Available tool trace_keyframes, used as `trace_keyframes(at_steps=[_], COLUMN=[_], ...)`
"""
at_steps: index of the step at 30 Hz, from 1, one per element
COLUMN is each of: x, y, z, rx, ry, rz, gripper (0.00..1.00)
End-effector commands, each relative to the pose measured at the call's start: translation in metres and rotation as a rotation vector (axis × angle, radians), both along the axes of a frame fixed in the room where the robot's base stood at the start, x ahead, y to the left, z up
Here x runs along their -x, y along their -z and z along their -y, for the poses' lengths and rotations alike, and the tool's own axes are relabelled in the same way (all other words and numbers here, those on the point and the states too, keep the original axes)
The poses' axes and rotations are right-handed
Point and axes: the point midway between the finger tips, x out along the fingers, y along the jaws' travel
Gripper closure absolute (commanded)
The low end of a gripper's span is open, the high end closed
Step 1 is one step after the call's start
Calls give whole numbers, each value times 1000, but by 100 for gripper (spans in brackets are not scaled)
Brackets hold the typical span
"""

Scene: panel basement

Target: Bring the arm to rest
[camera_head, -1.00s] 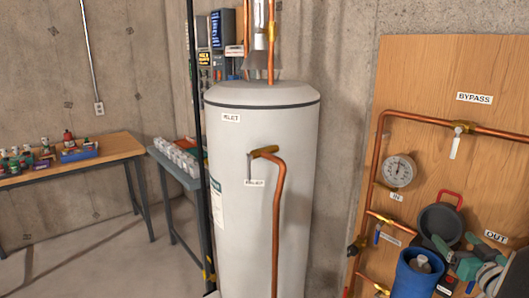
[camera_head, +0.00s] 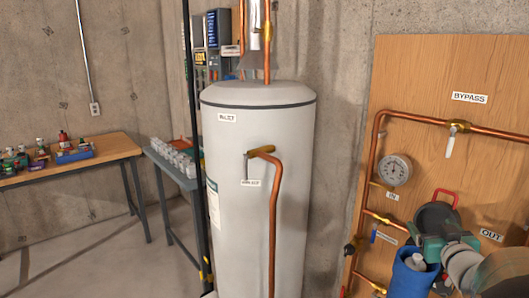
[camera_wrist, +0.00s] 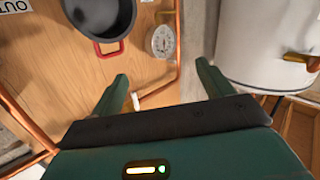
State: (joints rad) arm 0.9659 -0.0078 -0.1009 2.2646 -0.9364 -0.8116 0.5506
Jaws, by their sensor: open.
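My gripper (camera_wrist: 163,82) shows in the wrist view with its two green fingers spread apart and nothing between them. In the head view my green and grey arm (camera_head: 447,240) is at the lower right, in front of the wooden panel (camera_head: 405,80). The fingertips are hard to make out there. In the wrist view, the panel (camera_wrist: 60,70), a dark pot with a red handle (camera_wrist: 100,15) and a round gauge (camera_wrist: 162,42) lie beyond the fingers.
A white water heater tank (camera_head: 255,200) stands left of the panel; it is also at the right of the wrist view (camera_wrist: 265,50). Copper pipes (camera_head: 368,150) run along the panel. A blue cylinder (camera_head: 412,275) is below my arm. A wooden table (camera_head: 110,147) with small items is far left.

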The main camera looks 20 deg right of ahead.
Motion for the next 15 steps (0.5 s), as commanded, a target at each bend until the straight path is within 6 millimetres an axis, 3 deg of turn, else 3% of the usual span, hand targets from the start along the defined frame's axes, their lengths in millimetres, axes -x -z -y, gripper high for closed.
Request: trace_keyframes(at_steps=[1,3,7,11,15], x=[-14,-25,-36,-35,-18], y=[-10,-15,-19,-14,-1], z=[-20,-43,-94,-153,-225], rx=[7,1,-33,-92,-168], ry=[15,50,88,88,35], rz=[-24,-71,-168,-285,-437], gripper=[21,21,21,21,21])
